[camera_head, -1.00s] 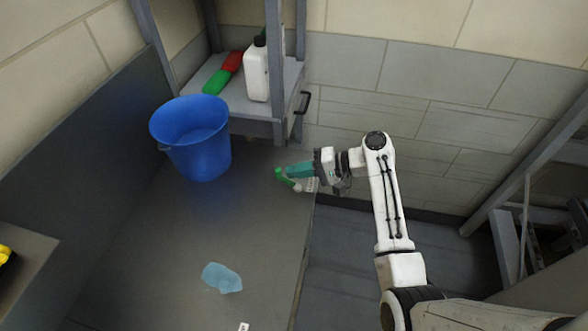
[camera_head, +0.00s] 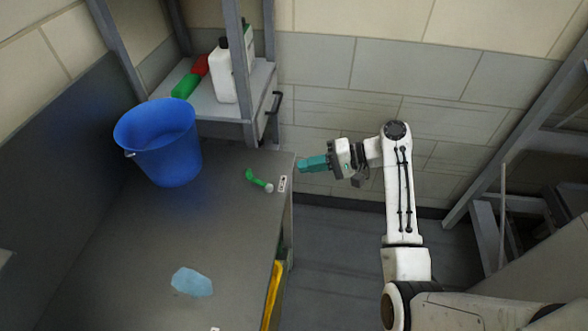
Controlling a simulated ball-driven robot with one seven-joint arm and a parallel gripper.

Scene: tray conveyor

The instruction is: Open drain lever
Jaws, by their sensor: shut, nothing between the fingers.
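The drain lever (camera_head: 257,180) is a small green handle with a pale round end. It sits at the right edge of the grey worktop (camera_head: 226,231), pointing up and left. A small pale label plate (camera_head: 283,184) lies just right of it. My gripper (camera_head: 304,164) has teal fingers that are shut with nothing between them. It is right of and slightly above the lever in the picture, apart from it, pointing left near the worktop's far right corner. The lever is in full view.
A blue bucket (camera_head: 160,143) stands on the worktop left of the lever. A pale blue patch or cloth (camera_head: 192,282) lies nearer. Behind is a shelf (camera_head: 209,99) with a white jug (camera_head: 221,72) and a black handle (camera_head: 275,103). Something yellow (camera_head: 272,295) shows below the right edge.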

